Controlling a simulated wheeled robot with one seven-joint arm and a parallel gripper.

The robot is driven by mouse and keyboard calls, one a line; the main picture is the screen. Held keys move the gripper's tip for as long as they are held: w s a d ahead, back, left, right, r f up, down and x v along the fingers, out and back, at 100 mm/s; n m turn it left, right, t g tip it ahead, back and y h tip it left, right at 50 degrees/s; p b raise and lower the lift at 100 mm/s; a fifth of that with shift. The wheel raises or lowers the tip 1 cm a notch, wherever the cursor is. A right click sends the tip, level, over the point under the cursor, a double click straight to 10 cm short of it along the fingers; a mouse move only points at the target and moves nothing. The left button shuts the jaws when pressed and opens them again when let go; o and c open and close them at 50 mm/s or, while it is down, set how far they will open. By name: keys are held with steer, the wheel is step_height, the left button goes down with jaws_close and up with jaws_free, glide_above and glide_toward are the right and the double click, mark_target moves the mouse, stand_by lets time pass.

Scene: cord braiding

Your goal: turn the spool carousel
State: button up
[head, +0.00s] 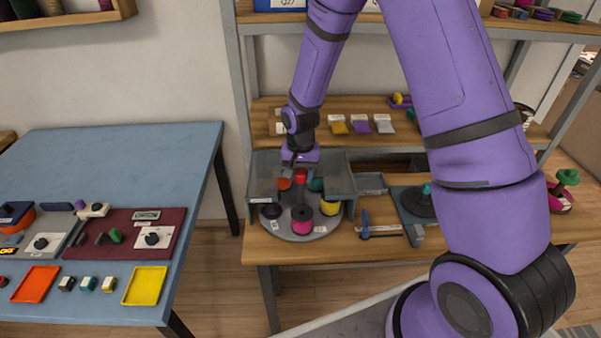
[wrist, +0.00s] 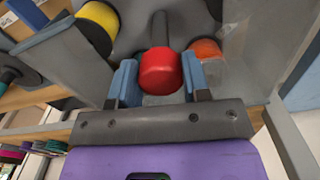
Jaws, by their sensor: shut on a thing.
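The spool carousel (head: 285,235) is a round grey turntable on the wooden bench. It carries a magenta spool (head: 302,222), a yellow spool (head: 329,207), a dark purple spool (head: 271,211), an orange spool (head: 284,184) and a teal spool (head: 316,185). A red knob (head: 301,176) tops its central post; it also shows in the wrist view (wrist: 160,72). My gripper (head: 300,167) points down over the carousel and is shut on the red knob. In the wrist view its blue-grey fingers (wrist: 158,82) stand either side of the knob.
A grey housing (head: 262,175) walls the carousel's back and sides. Right of it are a blue-handled tool (head: 366,226) and a grey plate with a dark round base (head: 418,203). Coloured packets (head: 361,127) lie on the shelf behind. A blue table (head: 120,160) stands left.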

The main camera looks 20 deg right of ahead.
steer(key=shift+n, duration=0.5)
steer(key=shift+d+n, duration=0.1)
steer(key=shift+n, duration=6.6)
steer(key=o, duration=1.3)
steer(key=shift+r, duration=0.1)
